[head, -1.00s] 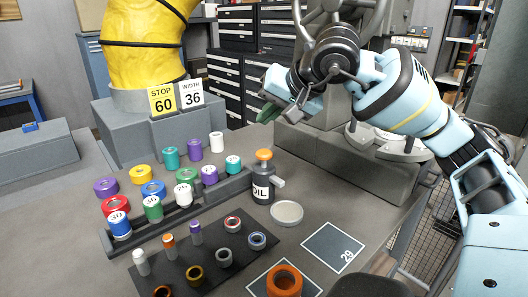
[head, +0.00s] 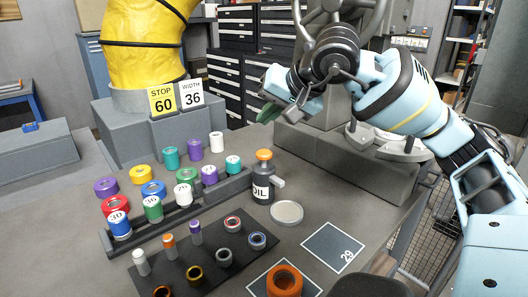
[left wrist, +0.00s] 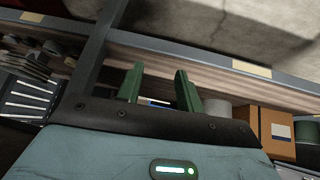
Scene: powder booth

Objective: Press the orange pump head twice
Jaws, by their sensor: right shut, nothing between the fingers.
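The orange pump head (head: 264,154) tops a dark grey oil bottle (head: 263,185) with a white OIL label, standing upright on the grey table. A light grey spout points to its right. My right gripper (head: 268,113) is shut and empty, above and a little behind the pump head, apart from it. In the left wrist view my left gripper (left wrist: 158,85) shows two green fingers standing apart with a gap between them and nothing held. It is away from the table, facing shelving, and is not in the head view.
A rack with several coloured rollers (head: 153,207) stands left of the bottle. A dark mat (head: 215,283) with small rings and bottles lies in front. A round pale dish (head: 287,212) sits right of the bottle. Grey blocks (head: 330,155) stand behind.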

